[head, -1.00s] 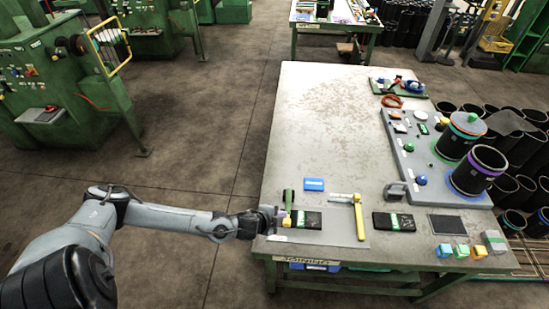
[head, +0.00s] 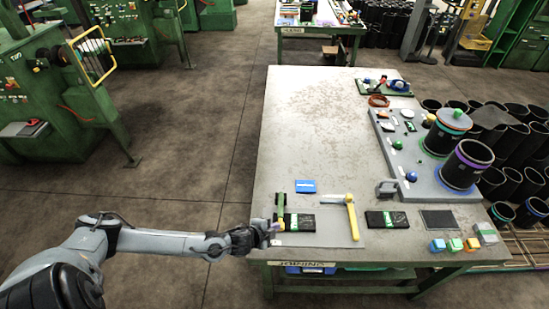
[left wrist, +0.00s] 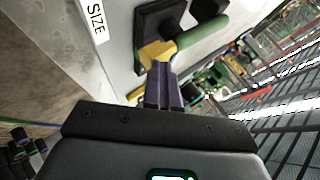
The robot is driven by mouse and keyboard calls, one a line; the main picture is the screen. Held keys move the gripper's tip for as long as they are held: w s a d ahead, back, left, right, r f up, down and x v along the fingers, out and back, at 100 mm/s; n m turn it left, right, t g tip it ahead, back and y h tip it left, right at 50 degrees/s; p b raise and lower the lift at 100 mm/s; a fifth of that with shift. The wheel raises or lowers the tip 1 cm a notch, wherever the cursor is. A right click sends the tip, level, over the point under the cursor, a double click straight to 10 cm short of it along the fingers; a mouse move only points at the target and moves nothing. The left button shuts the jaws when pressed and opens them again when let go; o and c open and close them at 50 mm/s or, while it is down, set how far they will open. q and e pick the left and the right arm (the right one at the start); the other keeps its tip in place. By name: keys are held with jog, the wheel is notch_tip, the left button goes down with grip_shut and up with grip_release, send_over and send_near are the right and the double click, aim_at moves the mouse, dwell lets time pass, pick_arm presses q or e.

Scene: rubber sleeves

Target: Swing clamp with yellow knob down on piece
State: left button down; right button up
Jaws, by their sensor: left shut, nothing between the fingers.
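On the grey base plate (head: 328,236) lies a black piece (head: 299,222) with a green label. A clamp with a green arm (head: 281,205) stands at the piece's left end. In the left wrist view the green arm (left wrist: 204,35) joins a yellow part (left wrist: 157,54) beside black blocks (left wrist: 158,25). My left gripper (head: 274,227) is shut and empty; its purple fingers (left wrist: 165,85) are close to the yellow part, and I cannot tell whether they touch. A second clamp, with a yellow arm (head: 353,220) and yellow knob (head: 349,198), stands at the plate's right. My right gripper is not in view.
A blue box (head: 306,186) lies behind the plate. To the right are another black piece (head: 386,219), a dark pad (head: 438,220) and small coloured blocks (head: 454,245). A grey board (head: 428,180) carries black cylinders. The table's back left is clear.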

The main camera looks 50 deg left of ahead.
pick_arm(q)
jog(key=shift+s+a+f+g, duration=0.15)
jog(key=shift+s+f, duration=0.15)
jog(key=shift+f, duration=0.2)
jog(key=shift+s+f+g, duration=0.15)
jog(key=shift+s+f, duration=0.15)
jog(key=shift+f, duration=0.15)
jog(key=shift+r+p, duration=0.25)
jog(key=shift+p, duration=0.1)
jog(key=d+p+v, duration=0.1)
jog(key=p+v, duration=0.3)
jog(key=v, duration=0.8)
jog(key=shift+r, duration=0.2)
jog(key=shift+d, duration=0.15)
